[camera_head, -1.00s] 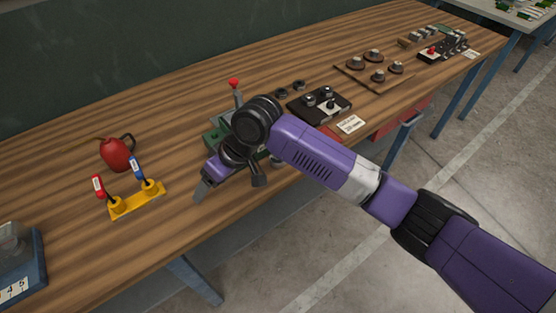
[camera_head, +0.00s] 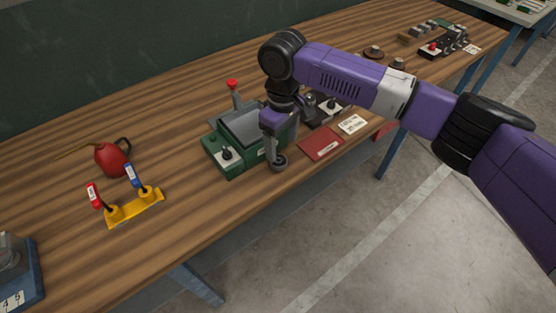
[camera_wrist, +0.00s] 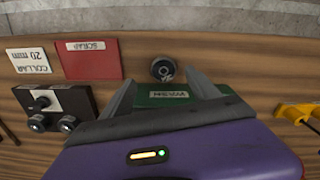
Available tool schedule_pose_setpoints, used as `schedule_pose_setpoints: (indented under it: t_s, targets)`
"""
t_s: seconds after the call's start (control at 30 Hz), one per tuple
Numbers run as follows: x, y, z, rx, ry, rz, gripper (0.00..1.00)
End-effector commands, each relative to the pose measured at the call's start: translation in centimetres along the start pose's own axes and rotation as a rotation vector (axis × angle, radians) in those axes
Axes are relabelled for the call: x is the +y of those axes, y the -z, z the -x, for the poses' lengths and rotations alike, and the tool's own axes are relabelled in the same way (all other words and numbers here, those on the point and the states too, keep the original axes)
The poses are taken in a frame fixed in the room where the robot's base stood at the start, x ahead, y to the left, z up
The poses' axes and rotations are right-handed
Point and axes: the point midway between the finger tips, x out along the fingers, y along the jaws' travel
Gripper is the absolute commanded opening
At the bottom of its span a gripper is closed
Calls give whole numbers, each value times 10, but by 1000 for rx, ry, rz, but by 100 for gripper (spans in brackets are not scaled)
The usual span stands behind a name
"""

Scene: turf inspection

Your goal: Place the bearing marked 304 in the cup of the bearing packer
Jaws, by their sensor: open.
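A dark round bearing (camera_head: 278,162) with a pale centre lies on the wood near the table's front edge; the wrist view also shows this bearing (camera_wrist: 163,70). Its marking is not readable. My gripper (camera_head: 274,150) points down close above it. In the wrist view my gripper (camera_wrist: 163,88) has its fingers spread, with nothing between the tips; the bearing shows just beyond them. A green device (camera_head: 233,164) with a grey tray, a small knob and a red-tipped lever stands left of my gripper. I cannot tell whether it is the bearing packer; no cup is clearly visible.
A red scrap mat (camera_head: 320,143) and a collar label (camera_head: 352,124) lie to the right, by a black fixture (camera_head: 330,107). A yellow stand (camera_head: 136,208) and a red oil can (camera_head: 112,158) are at left. The wood between the stand and green device is clear.

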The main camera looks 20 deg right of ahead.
Motion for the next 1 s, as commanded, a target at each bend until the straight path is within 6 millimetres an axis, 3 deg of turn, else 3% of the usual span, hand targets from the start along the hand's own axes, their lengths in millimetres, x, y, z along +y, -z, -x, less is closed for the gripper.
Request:
schedule_pose_setpoints:
  t_s: [0.43,0.77,1.0]
  targets:
    - [-6,4,-54,0,0,0,70]
    - [-6,4,-63,2,1,1,70]
    - [-6,4,-62,2,1,1,25]
